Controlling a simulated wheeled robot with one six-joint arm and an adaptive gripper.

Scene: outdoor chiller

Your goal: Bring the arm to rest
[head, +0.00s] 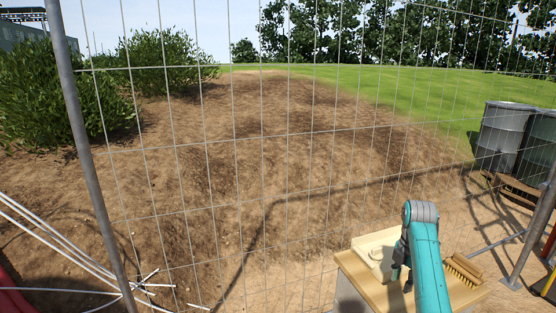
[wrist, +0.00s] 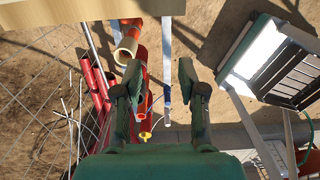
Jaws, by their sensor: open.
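My arm (head: 428,262), teal with a grey joint cap, is bent at the lower right of the head view, in front of a wooden-topped table (head: 374,289). In the wrist view my gripper (wrist: 159,74) is open, its two dark fingers spread apart with nothing held between them. It points down over the ground beside a wooden edge (wrist: 67,13). In the head view the gripper is mostly hidden behind the arm.
A pale box (head: 375,246) and a brush (head: 463,270) are on the table. A wire fence (head: 208,150) spans the head view. Grey barrels (head: 504,132) stand at right. The wrist view shows red pipes (wrist: 97,88) and a dark slatted panel (wrist: 293,75) below.

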